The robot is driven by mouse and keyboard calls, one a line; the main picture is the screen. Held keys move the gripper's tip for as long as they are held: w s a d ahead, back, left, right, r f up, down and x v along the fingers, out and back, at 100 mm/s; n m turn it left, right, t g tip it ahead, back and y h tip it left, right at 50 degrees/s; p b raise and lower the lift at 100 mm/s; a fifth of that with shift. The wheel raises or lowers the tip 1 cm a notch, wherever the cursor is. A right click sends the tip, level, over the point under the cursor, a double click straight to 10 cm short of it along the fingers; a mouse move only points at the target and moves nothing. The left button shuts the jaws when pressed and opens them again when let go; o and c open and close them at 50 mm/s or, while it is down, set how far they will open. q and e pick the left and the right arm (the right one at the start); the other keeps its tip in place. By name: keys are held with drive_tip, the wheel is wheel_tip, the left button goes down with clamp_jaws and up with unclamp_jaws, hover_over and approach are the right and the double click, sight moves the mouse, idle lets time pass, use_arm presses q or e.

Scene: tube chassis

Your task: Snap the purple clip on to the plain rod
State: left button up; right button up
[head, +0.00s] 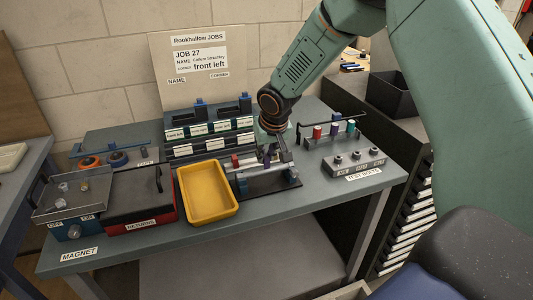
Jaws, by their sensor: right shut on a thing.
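My right gripper (268,150) reaches down from the upper right over the tube chassis (262,182). It is shut on the purple clip (266,162), a small dark purple piece just below the fingers. The clip is at the light rods (282,158) of the chassis; I cannot tell whether it touches the plain rod or is just above it. A red piece (235,160) sits at the left end of the rods. The fingers hide part of the clip and rods. My left gripper is not in view.
A yellow tray (187,193) stands left of the chassis. A rack with red, purple and green pieces (334,129) and a grey test block (353,163) stand to the right. Labelled bins (195,130) and a job board (205,85) are behind. The bench's front edge is clear.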

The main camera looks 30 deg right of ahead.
sight(267, 160)
drive_tip(key=shift+s, duration=0.1)
drive_tip(key=shift+f, duration=0.2)
drive_tip(key=shift+f+b, duration=0.5)
drive_tip(key=shift+b, duration=0.1)
drive_tip(key=shift+f, duration=0.35)
drive_tip(key=shift+f+b, duration=0.35)
drive_tip(key=shift+b, duration=0.25)
drive_tip(key=shift+s+f, duration=0.1)
idle(0.5)
